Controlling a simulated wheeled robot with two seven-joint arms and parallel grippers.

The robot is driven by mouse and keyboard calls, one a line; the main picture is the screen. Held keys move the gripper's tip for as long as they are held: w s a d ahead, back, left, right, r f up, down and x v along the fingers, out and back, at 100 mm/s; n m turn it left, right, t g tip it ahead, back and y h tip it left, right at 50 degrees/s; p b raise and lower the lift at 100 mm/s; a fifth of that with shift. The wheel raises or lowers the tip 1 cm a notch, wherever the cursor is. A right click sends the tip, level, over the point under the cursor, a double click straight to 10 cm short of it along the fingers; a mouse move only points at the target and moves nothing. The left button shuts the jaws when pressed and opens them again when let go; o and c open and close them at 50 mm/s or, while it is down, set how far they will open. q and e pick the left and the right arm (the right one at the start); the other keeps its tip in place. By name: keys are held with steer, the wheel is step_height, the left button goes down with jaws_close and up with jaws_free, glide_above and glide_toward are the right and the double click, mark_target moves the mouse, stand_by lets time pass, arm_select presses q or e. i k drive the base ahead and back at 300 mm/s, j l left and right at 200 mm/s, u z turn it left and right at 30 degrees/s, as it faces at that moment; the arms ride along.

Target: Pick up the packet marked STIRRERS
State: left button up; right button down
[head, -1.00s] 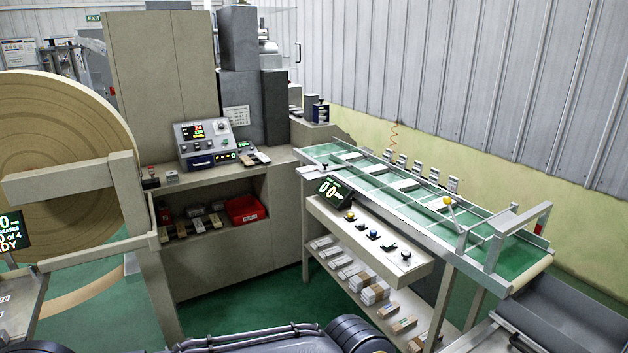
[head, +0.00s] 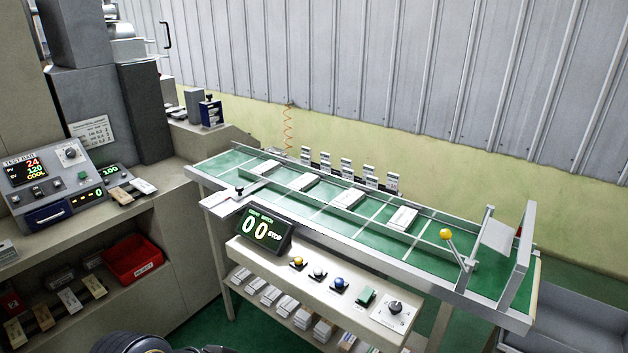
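I cannot read the word STIRRERS on any packet in the head view, so I cannot tell which one it is. White packets lie on the green conveyor, one of them toward its right part (head: 402,218). Small packets lie on the counter beside the control box, one of them pale (head: 143,186). Several more packets lie on the shelf under the conveyor, one of them white (head: 270,295). Others lie in the left cabinet's open shelf, one of them pale (head: 69,299). Neither of my grippers is in view.
The conveyor (head: 335,222) has side rails and a raised frame at its right end. A panel with knobs (head: 318,290) and a counter showing 00 (head: 263,230) stand in front. A red bin (head: 132,258) sits in the left cabinet. Grey troughs (head: 590,305) stand at right.

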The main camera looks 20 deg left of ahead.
mark_target(402, 221)
steer(key=i+j, duration=0.1)
steer(key=j, duration=0.25)
steer(key=i+j, duration=0.15)
steer(key=j, duration=0.15)
steer(key=i+j, duration=0.1)
steer(key=j, duration=0.25)
steer(key=i+j, duration=0.15)
steer(key=j, duration=0.15)
